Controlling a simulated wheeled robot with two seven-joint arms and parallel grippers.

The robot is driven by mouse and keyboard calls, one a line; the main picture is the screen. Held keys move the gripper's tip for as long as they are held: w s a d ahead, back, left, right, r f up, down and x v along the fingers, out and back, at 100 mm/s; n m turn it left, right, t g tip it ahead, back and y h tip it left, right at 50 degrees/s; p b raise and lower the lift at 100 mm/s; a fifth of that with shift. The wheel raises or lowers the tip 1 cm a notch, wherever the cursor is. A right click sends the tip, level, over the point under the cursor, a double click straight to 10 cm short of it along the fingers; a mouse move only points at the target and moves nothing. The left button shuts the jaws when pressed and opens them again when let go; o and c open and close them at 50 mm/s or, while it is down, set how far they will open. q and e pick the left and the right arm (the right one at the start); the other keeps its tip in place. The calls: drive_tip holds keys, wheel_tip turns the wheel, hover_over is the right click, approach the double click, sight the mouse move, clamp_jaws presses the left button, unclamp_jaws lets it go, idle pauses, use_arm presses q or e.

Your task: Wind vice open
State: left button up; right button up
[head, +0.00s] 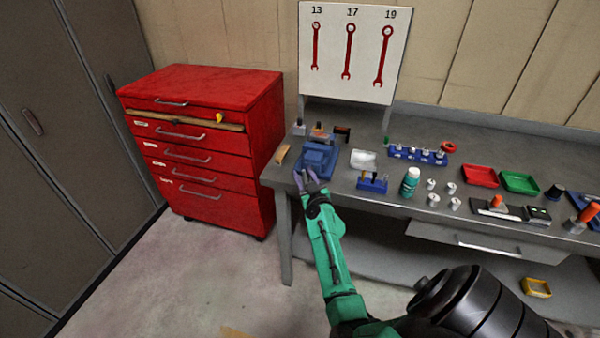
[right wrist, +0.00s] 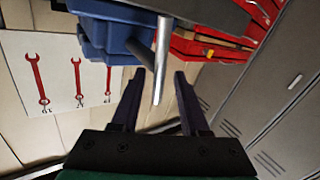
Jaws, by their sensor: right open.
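The blue vice (head: 320,155) is mounted at the left end of the grey workbench. It also shows in the right wrist view (right wrist: 108,32), at the top. Its bare metal handle bar (right wrist: 162,58) points toward my right gripper in the right wrist view. My right gripper (head: 308,178) is at the front of the vice. In the right wrist view its two dark fingers (right wrist: 160,78) are apart, one on each side of the bar's end. I cannot tell whether either finger touches the bar. My left gripper is not in view.
A red drawer cabinet (head: 205,140) stands left of the workbench (head: 385,200). A wooden block (head: 283,154) lies beside the vice. A blue tool holder (head: 372,184) and a green bottle (head: 410,181) stand to its right. A spanner board (head: 352,50) rises behind.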

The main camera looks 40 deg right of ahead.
drive_tip(key=shift+x, duration=0.95)
drive_tip(key=shift+w+d+b, duration=0.15)
drive_tip(key=shift+w+b, duration=0.1)
drive_tip(key=shift+b, duration=0.05)
drive_tip(key=shift+w+d, duration=0.1)
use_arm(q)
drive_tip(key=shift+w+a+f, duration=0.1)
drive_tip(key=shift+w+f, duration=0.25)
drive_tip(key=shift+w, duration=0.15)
use_arm(e)
drive_tip(key=shift+r, duration=0.1)
clamp_jaws()
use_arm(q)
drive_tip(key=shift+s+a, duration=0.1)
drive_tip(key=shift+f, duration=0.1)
